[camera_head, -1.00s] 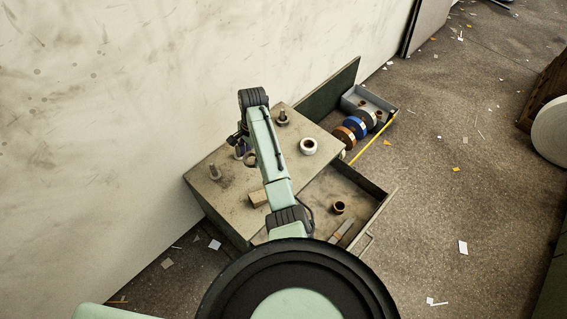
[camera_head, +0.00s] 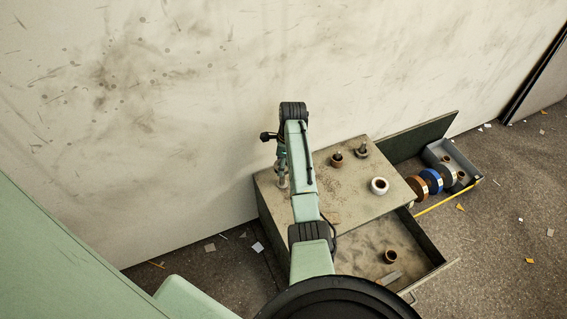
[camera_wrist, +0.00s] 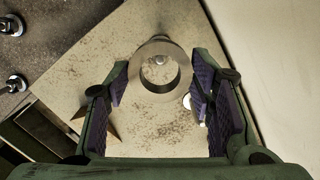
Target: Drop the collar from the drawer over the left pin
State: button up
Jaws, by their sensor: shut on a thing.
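My gripper (camera_head: 281,160) hangs from the raised arm over the left end of the feeder top (camera_head: 345,205). In the wrist view its two fingers (camera_wrist: 158,85) are shut on a grey collar (camera_wrist: 144,80), held level between the tips. A pin tip (camera_wrist: 160,61) shows through the collar's hole; I cannot tell how far below it is. In the head view the left pin (camera_head: 283,181) stands right below the gripper, partly hidden by the arm. A brown collar (camera_head: 336,161) sits at the middle pin.
A white collar (camera_head: 379,186) lies on the top. The open drawer (camera_head: 372,233) holds a brown collar (camera_head: 390,257) and a flat piece. Orange and blue rings (camera_head: 434,181) stand beside a grey tray (camera_head: 462,157) on the right. The wall (camera_head: 190,130) rises close behind the feeder.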

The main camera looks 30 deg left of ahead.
notch_tip(320, 180, down, 2)
jog(key=shift+f+b, duration=0.2)
jog(key=shift+b, duration=0.8)
jog(key=shift+f+b, duration=0.9)
jog(key=shift+f, duration=1.3)
jog(key=o, duration=1.4)
jog(key=shift+o, duration=0.2)
notch_tip(320, 180, up, 12)
jog(key=d, duration=0.1)
jog(key=shift+w+d, duration=0.15)
jog(key=shift+w, duration=0.1)
